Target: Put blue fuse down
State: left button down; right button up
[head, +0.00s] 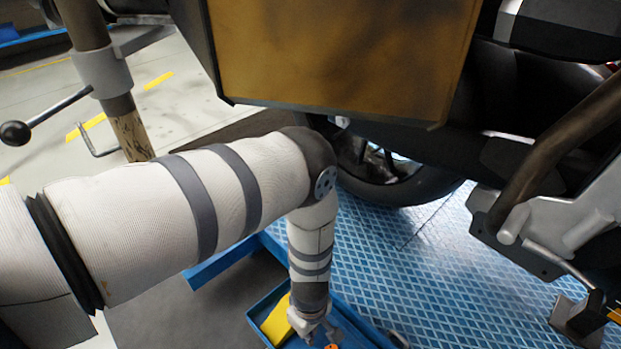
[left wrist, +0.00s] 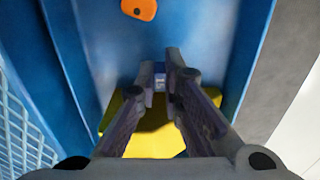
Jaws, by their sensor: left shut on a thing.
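My left gripper (head: 318,326) reaches down into a blue tray (head: 264,302) at the bottom of the head view. In the left wrist view, the left gripper (left wrist: 165,80) is closed on the small blue fuse (left wrist: 159,72), which shows between the fingertips. The fuse is inside the outline of the tray (left wrist: 248,50); I cannot tell whether it touches the tray floor. The fuse is hidden in the head view. My right gripper is not in view.
A yellow piece (left wrist: 155,140) lies in the tray below the fingers, and an orange piece (left wrist: 139,9) lies farther along it. A blue tread-plate platform (head: 410,260) and a motorcycle wheel (head: 400,185) are beside the tray. A brownish panel (head: 340,50) hangs above my arm.

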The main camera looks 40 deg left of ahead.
pick_arm(q)
jog(key=shift+f, duration=0.1)
jog(key=shift+f+b, duration=0.3)
jog(key=shift+f, duration=0.3)
jog(key=c, duration=1.7)
grip_release()
jog(key=shift+r, duration=0.1)
